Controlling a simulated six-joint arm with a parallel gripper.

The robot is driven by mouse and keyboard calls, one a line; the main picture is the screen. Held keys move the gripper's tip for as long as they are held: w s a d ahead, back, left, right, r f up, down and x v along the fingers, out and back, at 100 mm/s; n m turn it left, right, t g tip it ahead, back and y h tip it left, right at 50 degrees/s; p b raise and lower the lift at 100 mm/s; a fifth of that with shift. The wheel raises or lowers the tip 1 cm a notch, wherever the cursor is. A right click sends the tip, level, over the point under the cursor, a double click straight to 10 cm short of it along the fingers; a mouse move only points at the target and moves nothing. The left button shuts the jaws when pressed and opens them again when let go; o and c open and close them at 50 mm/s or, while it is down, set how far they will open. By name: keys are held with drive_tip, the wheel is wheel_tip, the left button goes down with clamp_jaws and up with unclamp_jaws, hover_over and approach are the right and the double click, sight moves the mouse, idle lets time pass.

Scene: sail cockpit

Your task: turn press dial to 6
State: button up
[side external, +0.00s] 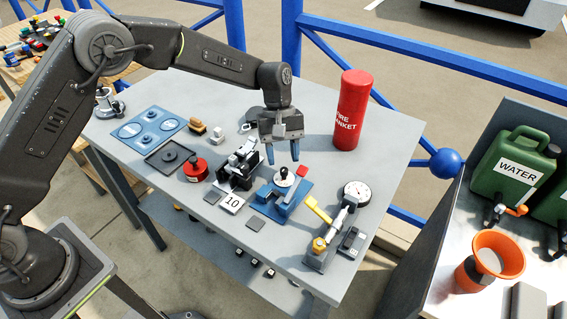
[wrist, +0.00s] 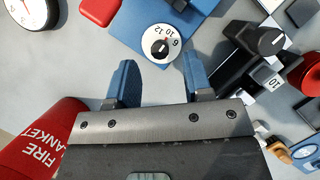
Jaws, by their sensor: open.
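A white dial with a black knob (side external: 285,177) sits on a blue device (side external: 297,194) near the middle of the grey table. In the wrist view the dial (wrist: 161,44) shows 12, 10 and what looks like a 6, with a small red mark at its edge. My gripper (side external: 282,153) points down just above and behind the dial, its blue fingers apart and empty. In the wrist view my gripper (wrist: 160,74) has its fingers either side of the dial's near edge, with no visible contact. The knob's exact setting cannot be read.
A black device with a knob (side external: 241,165) and a "10" card (side external: 232,203) stand left of the blue device. A round gauge (side external: 356,193) and yellow lever (side external: 318,210) stand right. A red fire blanket cylinder (side external: 352,110) stands behind. A red pot (side external: 195,170) is farther left.

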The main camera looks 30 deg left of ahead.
sight(284, 174)
drive_tip(key=shift+x, duration=1.35)
drive_tip(key=shift+c, duration=0.2)
clamp_jaws()
